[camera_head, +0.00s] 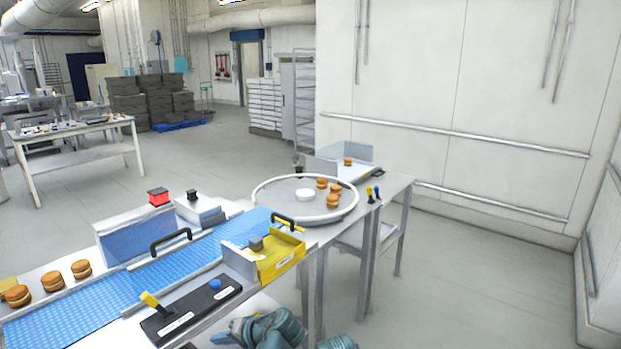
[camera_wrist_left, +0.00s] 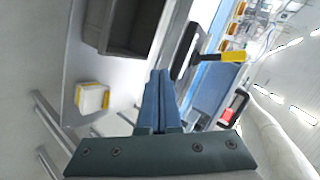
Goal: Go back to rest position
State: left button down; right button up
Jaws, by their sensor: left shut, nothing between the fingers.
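My left gripper (camera_head: 226,336) shows at the bottom of the head view, low in front of the table and below the black control panel. In the left wrist view its two blue fingers (camera_wrist_left: 158,78) lie together, shut, with nothing between them. It touches nothing that I can see. My right gripper cannot be made out in the head view.
A black panel (camera_head: 190,308) with a yellow lever and a yellow tray (camera_head: 279,262) sit at the front edge. A turntable (camera_head: 285,207) holds several rounds. Floor at right is clear. A grey bin (camera_wrist_left: 120,25) is near.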

pick_arm(q)
jog(key=s+d+f+m+g+h+p, duration=0.1)
jog(key=s+d+f+g+h, duration=0.1)
jog(key=s+d, duration=0.4)
jog(key=s+d+f+m+g+h+p, duration=0.1)
jog(key=s+d+f+h, duration=0.4)
jog(key=d, duration=0.6)
jog(key=shift+s+m+g+h, duration=0.3)
jog(key=shift+s+g+h, duration=0.5)
jog(key=shift+s+h, duration=0.35)
jog(key=shift+d, duration=0.1)
